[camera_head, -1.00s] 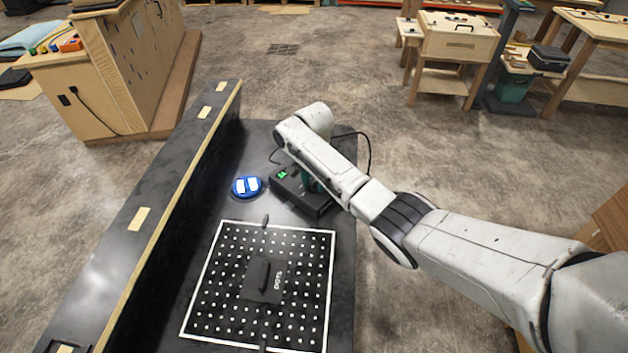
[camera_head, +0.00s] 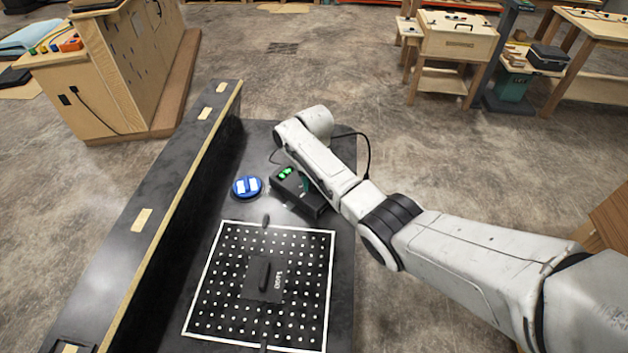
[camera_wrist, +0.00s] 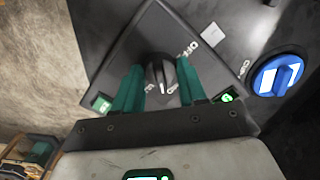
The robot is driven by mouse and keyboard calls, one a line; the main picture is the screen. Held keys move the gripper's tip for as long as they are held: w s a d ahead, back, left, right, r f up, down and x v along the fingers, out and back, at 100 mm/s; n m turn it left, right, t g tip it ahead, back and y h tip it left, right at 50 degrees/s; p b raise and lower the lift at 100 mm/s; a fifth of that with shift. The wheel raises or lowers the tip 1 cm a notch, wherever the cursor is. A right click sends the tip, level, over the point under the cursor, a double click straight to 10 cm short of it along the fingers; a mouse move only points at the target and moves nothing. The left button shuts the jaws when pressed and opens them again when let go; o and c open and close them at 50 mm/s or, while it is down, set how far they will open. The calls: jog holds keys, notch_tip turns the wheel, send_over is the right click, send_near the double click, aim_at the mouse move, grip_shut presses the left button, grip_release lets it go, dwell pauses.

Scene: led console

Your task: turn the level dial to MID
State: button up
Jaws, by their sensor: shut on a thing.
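A black dial (camera_wrist: 158,70) with a pointed grip stands on a dark box (camera_wrist: 120,50), in the middle of the wrist view. The green fingers of my gripper (camera_wrist: 161,86) stand on either side of the dial and are shut on it. Two green lit displays (camera_wrist: 228,97) show on the box beside the fingers. In the head view the box (camera_head: 283,188) sits at the far end of the black table, and my arm hides the dial.
A blue round dial with white patches (camera_head: 247,187) is close left of the box. A raised black wall (camera_head: 165,205) runs along the table's left. A cable (camera_head: 369,150) loops behind my arm.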

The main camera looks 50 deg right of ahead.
jog(key=shift+n, duration=1.2)
jog(key=o, duration=1)
jog(key=shift+o, duration=0.2)
notch_tip(320, 180, up, 11)
jog(key=shift+f, duration=0.1)
